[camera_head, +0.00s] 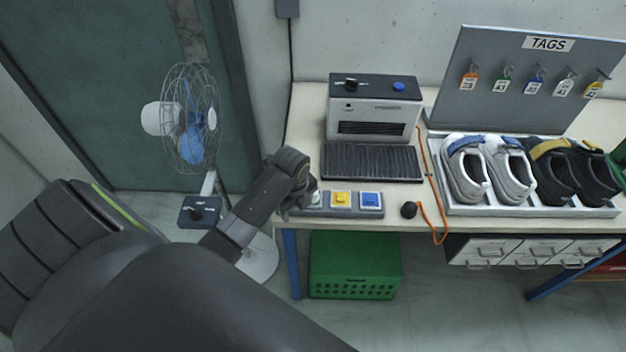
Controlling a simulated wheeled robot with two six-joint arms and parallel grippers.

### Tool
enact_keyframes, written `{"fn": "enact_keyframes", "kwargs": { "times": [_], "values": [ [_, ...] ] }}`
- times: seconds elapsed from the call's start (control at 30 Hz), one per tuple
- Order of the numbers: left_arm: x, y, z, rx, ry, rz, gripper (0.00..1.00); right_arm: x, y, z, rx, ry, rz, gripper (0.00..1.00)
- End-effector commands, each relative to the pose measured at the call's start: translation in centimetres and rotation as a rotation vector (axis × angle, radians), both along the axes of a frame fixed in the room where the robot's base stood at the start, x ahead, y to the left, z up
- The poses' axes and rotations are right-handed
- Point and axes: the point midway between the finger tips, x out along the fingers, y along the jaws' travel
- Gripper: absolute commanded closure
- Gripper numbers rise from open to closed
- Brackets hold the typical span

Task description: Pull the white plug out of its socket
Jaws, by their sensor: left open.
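A grey strip (352,211) lies along the front left edge of the workbench. It carries a yellow square piece (341,198) and a blue square piece (370,199), each on a pale base. At its left end a small whitish piece (316,198) shows, probably the white plug, mostly hidden by my left gripper. My left gripper (303,205) is open at this end of the strip, with its fingers close beside the whitish piece. I cannot tell whether they touch it. The socket under it is hidden. My right gripper is not in view.
A grey machine (372,115) with a dark belt stands behind the strip. A fan (190,118) stands left; a green crate (354,265) is below.

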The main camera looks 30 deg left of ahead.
Motion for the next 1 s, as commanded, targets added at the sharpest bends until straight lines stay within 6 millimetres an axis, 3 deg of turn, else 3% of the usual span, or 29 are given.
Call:
{"fn": "enact_keyframes", "kwargs": {
  "times": [0.1, 0.5, 1.0],
  "values": [
    [2.0, 0.1, 2.1, 0.011, 0.021, -0.18, 0.37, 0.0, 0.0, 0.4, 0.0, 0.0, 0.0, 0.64],
    [7.4, 0.9, 4.8, 0.004, 0.085, -0.664, 0.37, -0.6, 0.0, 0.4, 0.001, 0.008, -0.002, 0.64],
    [8.2, 0.9, 5.3, -0.002, 0.093, -0.751, 0.37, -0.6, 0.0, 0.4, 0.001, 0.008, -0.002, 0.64]
  ]
}}
